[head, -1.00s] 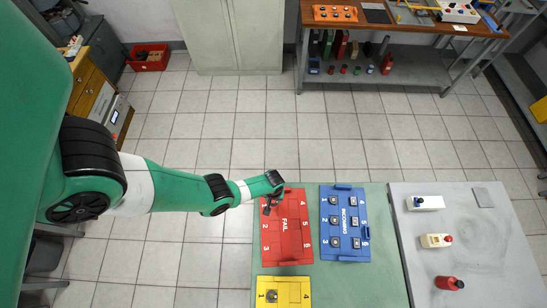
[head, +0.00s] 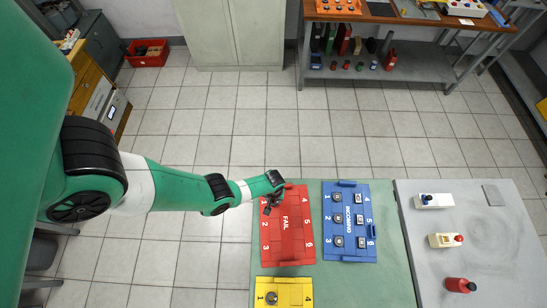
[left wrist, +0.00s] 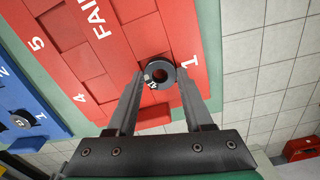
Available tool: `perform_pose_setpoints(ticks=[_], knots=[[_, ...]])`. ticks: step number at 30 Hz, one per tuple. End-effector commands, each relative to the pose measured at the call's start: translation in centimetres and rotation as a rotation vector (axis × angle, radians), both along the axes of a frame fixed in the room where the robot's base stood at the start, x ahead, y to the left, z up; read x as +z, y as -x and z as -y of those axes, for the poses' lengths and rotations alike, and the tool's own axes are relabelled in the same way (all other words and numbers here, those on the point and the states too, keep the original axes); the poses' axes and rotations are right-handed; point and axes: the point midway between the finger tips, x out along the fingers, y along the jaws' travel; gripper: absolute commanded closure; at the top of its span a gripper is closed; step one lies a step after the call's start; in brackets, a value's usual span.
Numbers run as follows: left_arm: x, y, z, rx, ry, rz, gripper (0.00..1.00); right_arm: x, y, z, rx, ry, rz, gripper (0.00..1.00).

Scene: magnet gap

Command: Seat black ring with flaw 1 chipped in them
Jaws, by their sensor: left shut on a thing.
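A black ring (left wrist: 158,76) with a light hole and a small pale mark on its face sits between the fingertips of my left gripper (left wrist: 152,80). The gripper is shut on it. The ring is over the red FAIL tray (head: 288,245), at the compartment marked 1, top left of that tray in the head view. I cannot tell whether the ring touches the tray floor. The other FAIL compartments look empty. My right gripper is not in view.
A blue INCOMING tray (head: 349,220) with several dark pieces lies right of the red tray. A yellow tray (head: 292,284) with one piece at 1 lies in front. A grey table (head: 480,240) at right carries several small devices. Green table surface (head: 385,270) is bare around the trays.

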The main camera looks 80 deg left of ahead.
Motion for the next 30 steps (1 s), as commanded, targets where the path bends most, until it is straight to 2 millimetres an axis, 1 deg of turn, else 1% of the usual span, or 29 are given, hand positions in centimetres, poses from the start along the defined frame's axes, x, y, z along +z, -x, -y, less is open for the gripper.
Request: perform_pose_setpoints(ticks=[13,28,29,30], knots=[[0.01,-0.01,-0.01,0.0,0.0,0.0,0.98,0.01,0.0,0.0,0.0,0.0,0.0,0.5],[-0.4,-0.01,-0.01,0.0,0.0,0.0,0.98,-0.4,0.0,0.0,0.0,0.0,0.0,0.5],[-0.36,-0.01,-0.01,0.0,0.0,0.0,0.45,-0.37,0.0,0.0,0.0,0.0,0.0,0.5],[-0.35,0.0,-0.01,0.0,0.0,0.0,0.38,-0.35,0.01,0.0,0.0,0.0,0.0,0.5]])
